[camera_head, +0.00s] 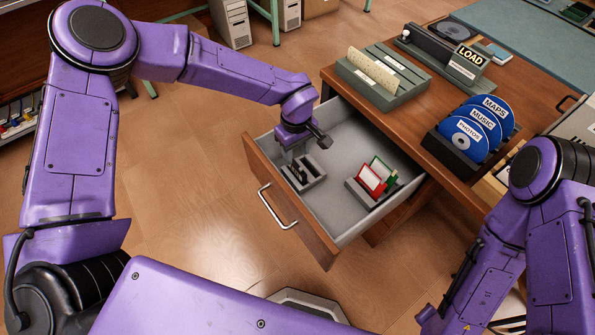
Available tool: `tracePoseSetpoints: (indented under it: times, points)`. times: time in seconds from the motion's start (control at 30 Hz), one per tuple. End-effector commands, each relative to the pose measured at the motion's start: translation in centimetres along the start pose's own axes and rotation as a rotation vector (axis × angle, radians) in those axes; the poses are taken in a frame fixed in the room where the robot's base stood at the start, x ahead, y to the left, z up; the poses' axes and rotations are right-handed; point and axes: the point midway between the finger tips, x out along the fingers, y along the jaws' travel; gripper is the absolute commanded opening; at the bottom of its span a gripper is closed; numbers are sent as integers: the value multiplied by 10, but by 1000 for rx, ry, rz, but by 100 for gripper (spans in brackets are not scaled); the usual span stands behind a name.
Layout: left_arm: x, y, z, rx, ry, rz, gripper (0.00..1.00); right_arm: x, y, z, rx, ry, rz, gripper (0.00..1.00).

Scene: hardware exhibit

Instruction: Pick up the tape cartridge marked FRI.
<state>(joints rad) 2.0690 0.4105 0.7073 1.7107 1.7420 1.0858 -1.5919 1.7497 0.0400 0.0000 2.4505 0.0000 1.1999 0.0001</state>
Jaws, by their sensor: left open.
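An open grey drawer (341,141) holds two small grey racks. The left rack (313,182) holds dark, thin upright pieces (298,174) that look like tape cartridges. The right rack (358,192) holds a red-framed piece (370,180) and a green one (383,167). No FRI mark can be read on any of them at this size. My left gripper (294,155) is open and points down, just above and behind the left rack. Its fingertips are partly hard to tell from the dark pieces. My right arm is at the right edge; its gripper is out of view.
The drawer's wooden front (288,205) has a metal handle (275,206). The wooden desk (415,110) beside it bears a grey slotted holder (384,79) with a cream card, a LOAD sign (466,62) and blue discs (483,125) in a dark stand. Floor left of the drawer is clear.

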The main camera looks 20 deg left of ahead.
Motion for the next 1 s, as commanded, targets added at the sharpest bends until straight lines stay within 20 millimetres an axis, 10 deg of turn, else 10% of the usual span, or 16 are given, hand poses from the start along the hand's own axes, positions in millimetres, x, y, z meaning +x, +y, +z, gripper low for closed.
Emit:
tracePoseSetpoints:
  times: [0.5,0.77,0.9,1.0]
  points:
    - [80,0,-8,0,0,-2,47,-7,0,-3,0,1,0,0]
    - [85,0,-9,-3,1,0,47,-6,0,-3,0,1,0,0]
    - [85,0,-9,-3,1,0,4,-6,0,-3,0,1,0,0]
    - [85,0,-9,-2,0,0,0,-6,0,-3,0,1,0,0]
